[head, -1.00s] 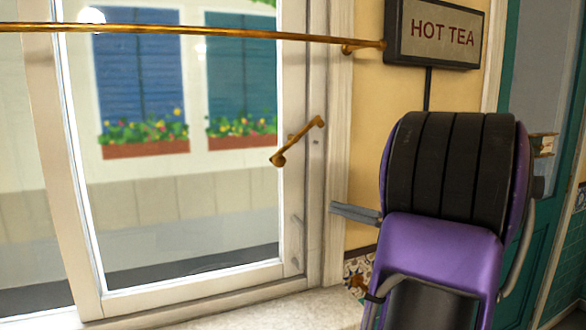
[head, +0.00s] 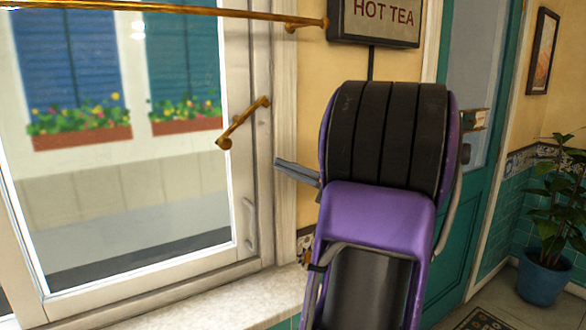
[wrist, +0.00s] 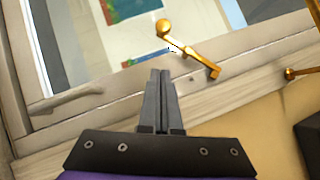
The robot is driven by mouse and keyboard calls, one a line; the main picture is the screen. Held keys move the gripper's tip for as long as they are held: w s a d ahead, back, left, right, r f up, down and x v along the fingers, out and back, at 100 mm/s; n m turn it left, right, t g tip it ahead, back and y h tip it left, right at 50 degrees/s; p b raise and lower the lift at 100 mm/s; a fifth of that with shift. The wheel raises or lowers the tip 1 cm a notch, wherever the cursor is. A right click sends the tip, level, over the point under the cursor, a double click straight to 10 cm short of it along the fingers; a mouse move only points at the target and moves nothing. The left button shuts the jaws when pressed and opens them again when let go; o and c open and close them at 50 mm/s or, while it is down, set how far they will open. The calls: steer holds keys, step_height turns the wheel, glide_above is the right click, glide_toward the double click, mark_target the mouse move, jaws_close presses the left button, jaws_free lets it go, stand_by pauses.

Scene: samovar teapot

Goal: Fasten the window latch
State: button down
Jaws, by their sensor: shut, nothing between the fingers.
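The brass window latch (head: 243,122) is mounted on the white window frame (head: 262,200). Its handle slants from the upper right down to a round knob at the lower left, over the edge of the glass. In the wrist view the latch (wrist: 190,50) lies just beyond my fingertips, a little to the right. My gripper (head: 280,163) is shut and empty, below and to the right of the latch in the head view, apart from it. My gripper also shows in the wrist view (wrist: 160,73), fingers together. My purple and black arm hides part of the wall and sill.
A brass rod (head: 170,9) crosses the window above the latch. A HOT TEA sign (head: 376,20) hangs on the yellow wall at the upper right. A marble sill (head: 190,305) runs below the window. A potted plant (head: 545,275) stands at the far right.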

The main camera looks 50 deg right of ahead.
mark_target(225, 139)
steer(key=w+a+r, duration=0.3)
steer(key=w+a, duration=0.2)
steer(key=w, duration=0.1)
steer(key=shift+w+a+p, duration=0.15)
steer(key=shift+w+p, duration=0.15)
steer(key=shift+p, duration=0.15)
steer(key=shift+a+r+m+t, duration=0.15)
steer(key=shift+a+m+t, duration=0.15)
steer(key=shift+m, duration=0.4)
steer(key=m+t+h, duration=0.1)
steer(key=m, duration=0.1)
steer(key=a+m+t+b, duration=0.1)
steer(key=a+r+m+h, duration=0.1)
steer(key=m, duration=0.1)
steer(key=shift+w+m+t+h, duration=0.3)
steer(key=shift+t, duration=0.1)
steer(key=shift+a+r+b, duration=0.2)
steer(key=shift+r+b, duration=0.1)
steer(key=shift+b, duration=0.15)
steer(key=shift+a+r, duration=0.1)
steer(key=shift+r, duration=0.15)
